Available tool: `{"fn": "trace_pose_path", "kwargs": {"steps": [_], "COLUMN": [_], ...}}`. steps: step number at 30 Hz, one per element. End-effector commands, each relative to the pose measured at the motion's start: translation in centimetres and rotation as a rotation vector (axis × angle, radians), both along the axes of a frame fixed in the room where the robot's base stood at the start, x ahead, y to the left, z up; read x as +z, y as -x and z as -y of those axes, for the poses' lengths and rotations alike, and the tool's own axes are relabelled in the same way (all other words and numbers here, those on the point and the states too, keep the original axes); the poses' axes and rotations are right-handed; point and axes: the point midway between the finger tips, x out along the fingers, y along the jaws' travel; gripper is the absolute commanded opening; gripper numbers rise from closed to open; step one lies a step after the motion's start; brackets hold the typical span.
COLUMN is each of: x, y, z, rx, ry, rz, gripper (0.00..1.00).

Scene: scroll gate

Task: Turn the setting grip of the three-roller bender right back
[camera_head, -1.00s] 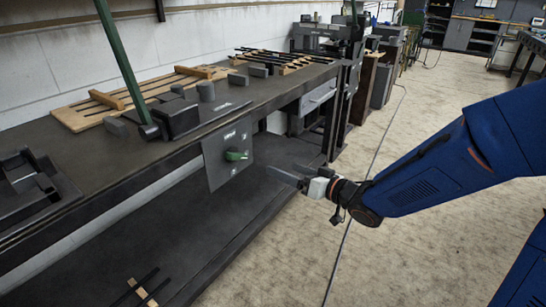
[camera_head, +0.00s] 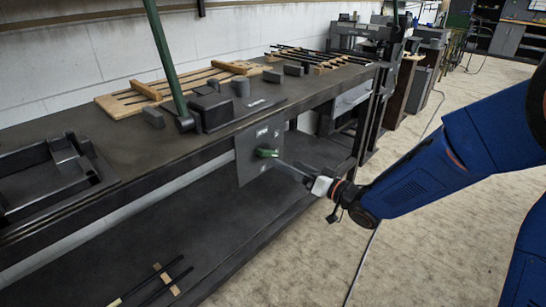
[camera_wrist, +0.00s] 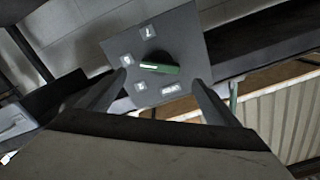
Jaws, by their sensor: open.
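The setting grip (camera_head: 267,153) is a green handle on a grey plate (camera_head: 246,169) that hangs at the front edge of the bench. In the wrist view the green grip (camera_wrist: 159,68) lies nearly level across the plate (camera_wrist: 190,35), with small white labels around it. My gripper (camera_head: 281,164) points at the plate from the right. In the wrist view my gripper (camera_wrist: 154,93) is open, one finger on each side below the grip. The fingertips look close to the grip; I cannot tell whether they touch it.
Above the plate the bench (camera_head: 130,146) carries dark blocks, a green lever (camera_head: 166,62) and a wooden slatted rack (camera_head: 125,101). A lower shelf (camera_head: 150,230) holds dark rods (camera_head: 172,281).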

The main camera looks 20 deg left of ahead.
Motion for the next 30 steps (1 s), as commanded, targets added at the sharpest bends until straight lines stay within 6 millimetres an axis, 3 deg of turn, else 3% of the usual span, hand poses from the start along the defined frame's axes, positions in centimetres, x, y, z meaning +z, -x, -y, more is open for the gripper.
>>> {"fn": "trace_pose_path", "kwargs": {"steps": [6, 12, 18, 27, 30], "x": [0.0, 0.0, 0.0, 0.0, 0.0], "y": [-1.5, -2.5, -3.0, -3.1, -3.1], "z": [-3.7, -6.1, -7.3, -7.4, -7.4], "rx": [0.001, 0.001, -0.001, -0.001, -0.001], "ry": [0.0, 0.0, 0.0, 0.0, 0.0], "rz": [0.0, 0.0, 0.0, 0.0, 0.0], "gripper": [0.85, 0.85, 0.85, 0.85, 0.64]}}
